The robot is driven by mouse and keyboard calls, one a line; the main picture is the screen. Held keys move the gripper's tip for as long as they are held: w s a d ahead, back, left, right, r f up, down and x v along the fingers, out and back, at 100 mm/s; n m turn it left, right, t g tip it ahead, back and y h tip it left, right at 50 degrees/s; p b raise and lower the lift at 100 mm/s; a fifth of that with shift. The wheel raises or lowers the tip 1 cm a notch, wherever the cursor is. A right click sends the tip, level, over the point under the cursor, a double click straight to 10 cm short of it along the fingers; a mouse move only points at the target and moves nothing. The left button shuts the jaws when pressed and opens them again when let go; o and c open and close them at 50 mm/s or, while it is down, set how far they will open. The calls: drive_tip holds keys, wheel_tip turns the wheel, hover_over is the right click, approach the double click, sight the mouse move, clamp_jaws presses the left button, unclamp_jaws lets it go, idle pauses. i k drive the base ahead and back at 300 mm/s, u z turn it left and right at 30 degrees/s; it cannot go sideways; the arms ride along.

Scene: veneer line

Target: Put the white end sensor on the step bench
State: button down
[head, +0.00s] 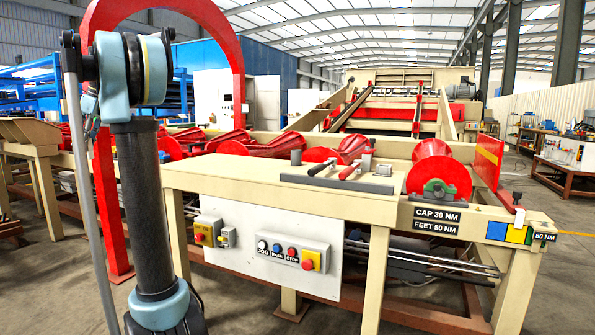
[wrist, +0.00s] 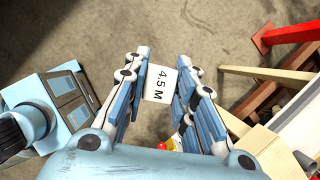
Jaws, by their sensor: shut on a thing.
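My gripper (wrist: 163,72) points down over the concrete floor in the wrist view and is shut on a small white block marked "4.5 M", which I take for the white end sensor (wrist: 160,84). The block sits between the two fingers, clear of the floor. Its lower part is hidden behind the gripper. In the head view my arm stands at the left, and the gripper and the block are out of the picture. No bench in view is labelled as the step bench, so I cannot tell which it is.
A cream machine bench (head: 260,186) with a button panel (head: 293,252) fills the middle. Red rollers (head: 437,172) and hand tools lie on it. A red arch (head: 101,185) stands at the left. A rusty-framed workbench (head: 568,165) is at the far right.

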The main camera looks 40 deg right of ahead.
sight(224, 162)
drive_tip(key=z, duration=0.6)
drive_tip(key=i, duration=0.9)
drive_tip(key=z, duration=0.55)
